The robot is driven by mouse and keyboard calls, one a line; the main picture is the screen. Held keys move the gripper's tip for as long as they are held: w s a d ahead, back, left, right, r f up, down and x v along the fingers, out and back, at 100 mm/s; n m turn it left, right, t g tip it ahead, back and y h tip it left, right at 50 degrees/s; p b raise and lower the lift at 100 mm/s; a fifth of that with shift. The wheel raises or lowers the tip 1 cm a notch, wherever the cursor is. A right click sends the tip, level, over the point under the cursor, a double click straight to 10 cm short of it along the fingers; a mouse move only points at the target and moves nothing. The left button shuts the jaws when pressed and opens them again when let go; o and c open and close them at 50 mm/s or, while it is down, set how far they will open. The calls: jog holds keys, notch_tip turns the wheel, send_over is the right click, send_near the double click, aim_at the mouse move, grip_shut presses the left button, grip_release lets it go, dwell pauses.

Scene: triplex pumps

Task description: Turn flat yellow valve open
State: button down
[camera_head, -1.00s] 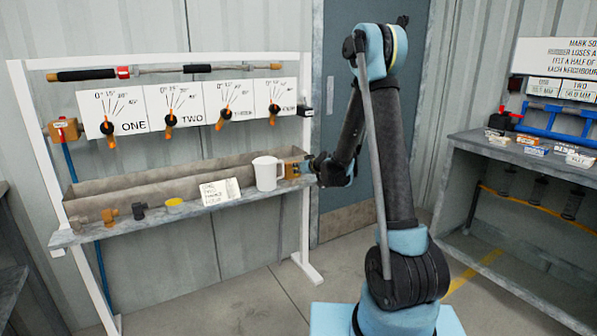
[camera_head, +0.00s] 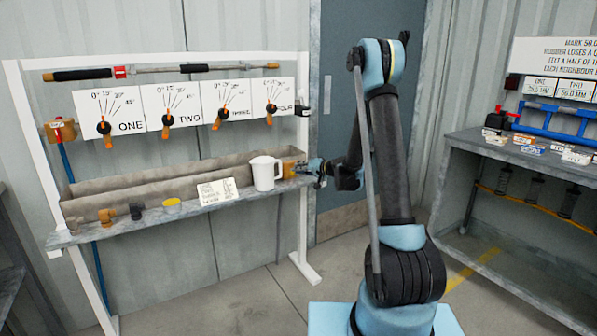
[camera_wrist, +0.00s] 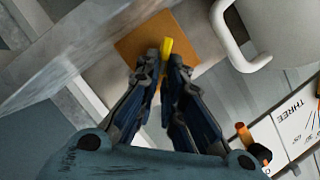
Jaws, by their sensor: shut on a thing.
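The flat yellow valve handle (camera_wrist: 167,47) shows in the wrist view as a short yellow bar. It stands out from an orange-brown block (camera_wrist: 148,42). My gripper (camera_wrist: 166,62) is shut on the handle, with one dark finger on either side. In the head view, my gripper (camera_head: 314,167) reaches left to the orange block (camera_head: 289,169) at the right end of the trough's shelf. The yellow handle is too small to make out clearly there. How far it is turned cannot be told.
A white mug (camera_head: 264,173) stands just left of the block; it is close to my gripper in the wrist view (camera_wrist: 285,30). A note card (camera_head: 217,192) and a yellow disc (camera_head: 172,202) lie further left. Orange-handled dials hang above. The rack's white post (camera_head: 301,215) is close by.

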jog(key=m, duration=0.1)
jog(key=m+y, duration=0.1)
jog(key=d+f+m, duration=0.1)
jog(key=shift+w+m+y, duration=0.25)
jog(key=shift+m+y, duration=0.05)
jog(key=shift+y, duration=0.1)
jog(key=shift+f+m+t+y, duration=0.15)
jog(key=shift+f+m+y, duration=0.15)
jog(key=shift+m, duration=0.55)
jog(key=shift+f+m+t+y, duration=0.15)
jog(key=shift+m+y, duration=0.25)
jog(key=shift+m, duration=0.45)
jog(key=shift+w, duration=0.1)
jog(key=c, duration=1.7)
grip_release()
jog(key=shift+f, duration=0.1)
jog(key=shift+a, duration=0.1)
jog(key=shift+v, duration=3.75)
